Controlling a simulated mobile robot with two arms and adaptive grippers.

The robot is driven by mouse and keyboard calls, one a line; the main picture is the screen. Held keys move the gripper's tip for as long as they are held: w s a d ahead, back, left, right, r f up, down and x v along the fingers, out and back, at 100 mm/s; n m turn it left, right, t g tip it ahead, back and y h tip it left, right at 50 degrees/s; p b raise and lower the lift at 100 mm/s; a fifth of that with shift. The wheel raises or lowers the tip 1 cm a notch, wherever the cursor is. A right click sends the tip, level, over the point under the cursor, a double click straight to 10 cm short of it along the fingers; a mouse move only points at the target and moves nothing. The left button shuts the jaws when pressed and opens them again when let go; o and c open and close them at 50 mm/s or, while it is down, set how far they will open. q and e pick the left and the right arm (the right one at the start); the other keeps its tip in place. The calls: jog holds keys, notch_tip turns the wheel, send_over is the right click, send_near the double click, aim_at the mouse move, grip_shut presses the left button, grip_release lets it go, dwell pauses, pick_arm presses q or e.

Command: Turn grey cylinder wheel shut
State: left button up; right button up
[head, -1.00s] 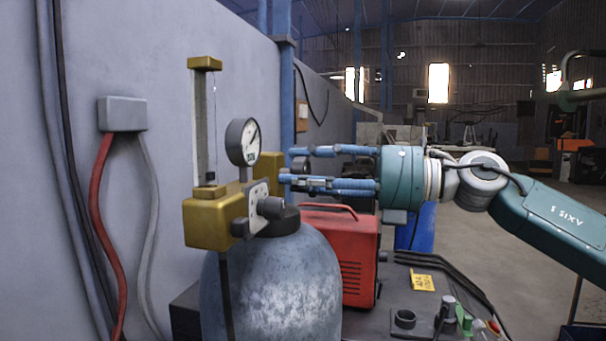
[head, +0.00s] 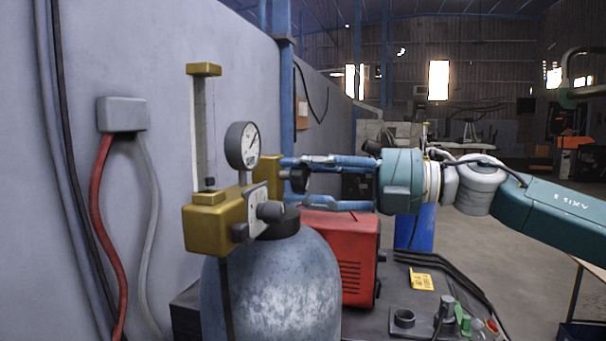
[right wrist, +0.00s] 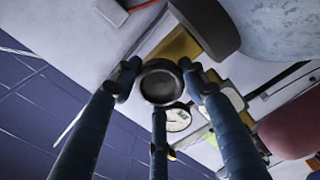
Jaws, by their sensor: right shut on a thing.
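The grey cylinder (head: 275,290) stands upright near the wall, with a gold valve block (head: 215,218) and a round gauge (head: 242,146) above it. A dark round wheel (head: 300,179) sits at the right side of the gold fitting. My right gripper (head: 290,181) comes in from the right with its blue fingers around this wheel. In the right wrist view the wheel (right wrist: 161,84) lies between three fingers, with the gauge (right wrist: 178,120) behind it. The gripper is shut on the wheel. My left gripper is out of view.
A red box (head: 342,245) stands right behind the cylinder, below my right gripper. A dark bench top (head: 385,290) carries a yellow tag and small fittings. A wall with a grey box (head: 122,114) and hoses closes the left side.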

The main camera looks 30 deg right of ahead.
jog(key=shift+a+f+m, duration=0.2)
jog(key=shift+f+m, duration=0.05)
jog(key=shift+m, duration=0.75)
jog(key=o, duration=0.9)
jog(key=shift+o, duration=1.4)
jog(key=shift+s+r, duration=0.1)
jog(key=shift+r+p, duration=0.1)
jog(key=shift+p, duration=0.2)
jog(key=shift+d, duration=0.15)
